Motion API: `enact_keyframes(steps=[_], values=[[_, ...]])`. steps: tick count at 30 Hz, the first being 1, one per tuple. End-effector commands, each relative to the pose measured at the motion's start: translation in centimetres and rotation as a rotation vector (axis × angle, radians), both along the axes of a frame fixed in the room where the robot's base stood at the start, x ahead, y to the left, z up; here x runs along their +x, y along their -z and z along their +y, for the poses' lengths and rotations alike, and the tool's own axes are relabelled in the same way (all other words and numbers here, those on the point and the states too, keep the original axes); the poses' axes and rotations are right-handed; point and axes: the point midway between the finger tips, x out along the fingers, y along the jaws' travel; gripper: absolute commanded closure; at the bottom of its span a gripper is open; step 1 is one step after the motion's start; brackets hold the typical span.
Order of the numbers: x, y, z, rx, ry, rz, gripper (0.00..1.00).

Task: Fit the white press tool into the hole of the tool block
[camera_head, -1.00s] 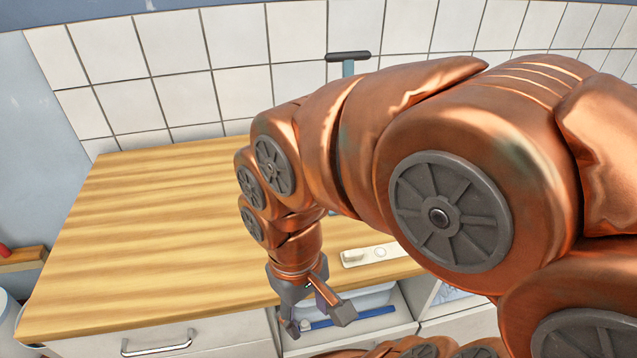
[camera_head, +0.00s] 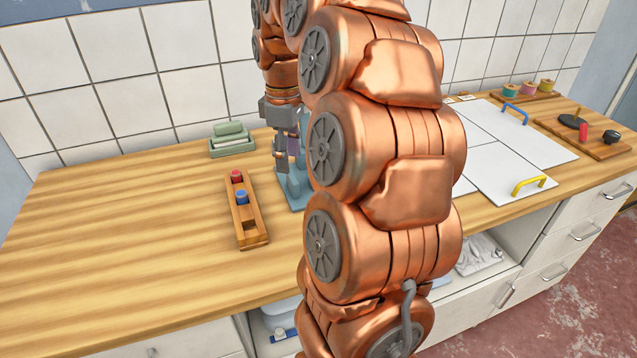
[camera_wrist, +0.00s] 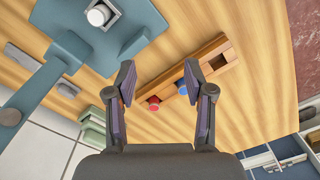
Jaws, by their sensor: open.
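The tool block (camera_head: 260,236) is a narrow wooden block on the worktop, left of my arm. A red-topped tool (camera_head: 237,176) and a blue-topped tool (camera_head: 241,197) stand in it, and its near hole (camera_wrist: 218,60) is empty. A white round tool (camera_wrist: 98,14), apparently the white press tool, sits in a square holder on the teal press (camera_wrist: 75,50) in the wrist view. In the head view my arm hides it and most of the press. My gripper (camera_head: 285,165) is open and empty above the worktop, beside the press, fingers down.
Green stacked pads (camera_head: 231,138) lie behind the block. White panels (camera_head: 500,165) with a blue and a yellow handle cover the right side of the worktop. Beyond them are spools (camera_head: 528,88) and a wooden board with knobs (camera_head: 590,137). The left worktop is clear.

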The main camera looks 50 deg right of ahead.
Motion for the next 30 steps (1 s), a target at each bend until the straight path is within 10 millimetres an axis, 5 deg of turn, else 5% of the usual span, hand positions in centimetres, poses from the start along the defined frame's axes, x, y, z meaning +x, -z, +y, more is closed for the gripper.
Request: enact_keyframes(steps=[3, 9, 30], values=[[0.2, 0.5, -4.4, -0.006, -0.006, -0.011, 0.47], [-0.2, 0.7, -8.3, -0.012, -0.02, -0.013, 0.47], [-0.3, 4.0, -9.0, -0.014, -0.023, -0.014, 0.47]])
